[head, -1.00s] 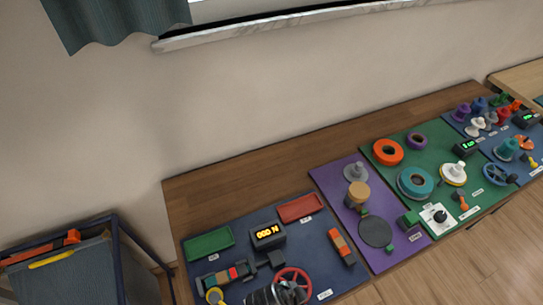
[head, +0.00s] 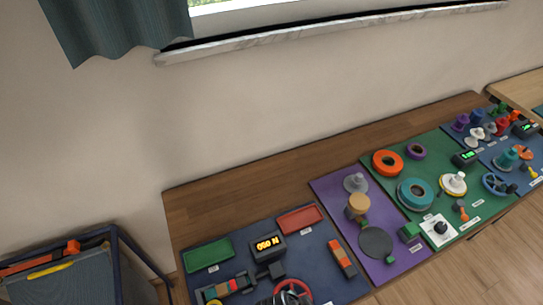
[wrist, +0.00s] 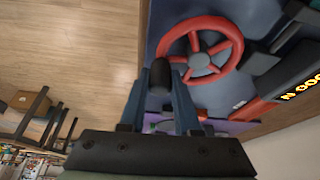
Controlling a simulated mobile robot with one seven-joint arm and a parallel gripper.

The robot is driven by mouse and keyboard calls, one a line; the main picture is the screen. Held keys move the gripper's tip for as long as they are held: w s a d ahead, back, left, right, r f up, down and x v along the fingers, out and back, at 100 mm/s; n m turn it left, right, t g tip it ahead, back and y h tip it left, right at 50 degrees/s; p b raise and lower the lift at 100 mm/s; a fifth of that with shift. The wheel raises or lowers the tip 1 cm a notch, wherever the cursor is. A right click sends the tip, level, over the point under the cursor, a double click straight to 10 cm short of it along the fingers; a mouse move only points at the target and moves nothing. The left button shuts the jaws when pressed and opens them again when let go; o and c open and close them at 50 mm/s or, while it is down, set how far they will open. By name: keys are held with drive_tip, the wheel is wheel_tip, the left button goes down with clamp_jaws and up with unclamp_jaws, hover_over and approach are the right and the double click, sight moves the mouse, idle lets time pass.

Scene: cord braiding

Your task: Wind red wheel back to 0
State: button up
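The red wheel (head: 293,290) has spokes and a grey hub. It lies at the front of the dark blue board, cut by the bottom edge of the head view. It shows whole in the wrist view (wrist: 200,50). A dark rounded knob (wrist: 160,78) stands by its rim, between the fingers of my gripper (wrist: 160,85). The fingers lie close along both sides of the knob; whether they press on it I cannot tell. A black counter (head: 268,246) behind the wheel shows orange digits like 000 and a last character I cannot read surely.
The blue board (head: 325,270) also bears a green tray (head: 208,254), a red tray (head: 300,219) and an orange-and-grey block (head: 342,258). A purple board (head: 330,190) and a green board (head: 440,150) with spools lie to the right. Bare wood runs along the wall.

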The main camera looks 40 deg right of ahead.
drive_tip(key=o, duration=0.5)
